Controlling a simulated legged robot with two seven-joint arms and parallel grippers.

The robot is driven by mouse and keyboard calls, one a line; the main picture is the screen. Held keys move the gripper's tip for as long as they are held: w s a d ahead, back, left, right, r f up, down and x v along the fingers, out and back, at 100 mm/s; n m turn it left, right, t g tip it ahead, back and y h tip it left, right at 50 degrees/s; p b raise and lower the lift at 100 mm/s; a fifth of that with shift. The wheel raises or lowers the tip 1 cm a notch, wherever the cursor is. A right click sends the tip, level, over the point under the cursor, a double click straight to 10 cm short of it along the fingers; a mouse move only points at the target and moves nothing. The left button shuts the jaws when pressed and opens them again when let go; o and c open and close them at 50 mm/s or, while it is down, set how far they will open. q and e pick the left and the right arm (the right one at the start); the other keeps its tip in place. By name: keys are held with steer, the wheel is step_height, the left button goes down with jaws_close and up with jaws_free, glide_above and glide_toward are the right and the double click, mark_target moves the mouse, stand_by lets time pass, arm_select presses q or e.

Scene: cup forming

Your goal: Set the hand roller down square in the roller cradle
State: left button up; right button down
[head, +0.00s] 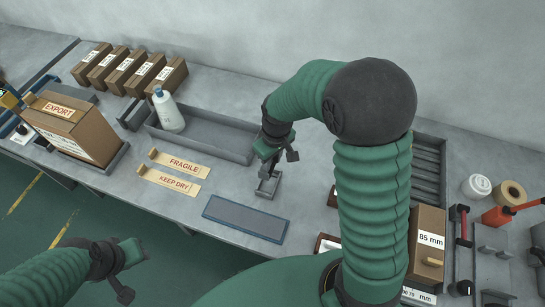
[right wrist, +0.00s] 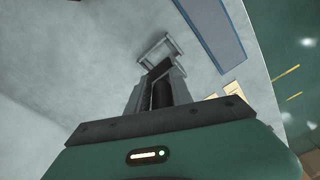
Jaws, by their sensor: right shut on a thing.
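My right gripper (head: 274,168) points down over the bench, just above a small grey metal cradle (head: 267,188). In the right wrist view its fingers (right wrist: 157,88) are shut on a dark cylindrical part, the hand roller (right wrist: 161,90). A pale grey open frame (right wrist: 158,46) shows just beyond the fingertips. I cannot tell whether the roller touches the cradle or is square to it; the fingers hide much of it. My left gripper (head: 128,272) hangs empty over the floor at the lower left, its jaw opening unclear.
A blue-edged grey mat (head: 245,219) lies in front of the cradle. Fragile and Keep Dry strips (head: 178,176) lie to its left. A long grey tray (head: 224,137) with a white bottle (head: 168,112) stands behind. Boxes (head: 428,240) and tools crowd the right.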

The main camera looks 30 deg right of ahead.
mark_target(272, 170)
steer(key=f+b, duration=0.1)
steer(key=f, duration=0.1)
steer(key=f+b, duration=0.1)
steer(key=f, duration=0.1)
steer(key=f+b, duration=0.1)
steer(key=b, duration=0.1)
steer(key=shift+d+f, duration=0.3)
steer(key=shift+f, duration=0.1)
steer(key=shift+a+f+b, duration=0.15)
steer(key=shift+f+b, duration=0.35)
steer(key=shift+f, duration=0.25)
steer(key=shift+a+f+b, duration=0.15)
steer(key=shift+f+b, duration=0.35)
steer(key=shift+f, duration=0.6)
steer(key=shift+d+f, duration=0.1)
steer(key=shift+f, duration=0.05)
steer(key=c, duration=1.1)
jaws_free()
steer(key=shift+o, duration=0.2)
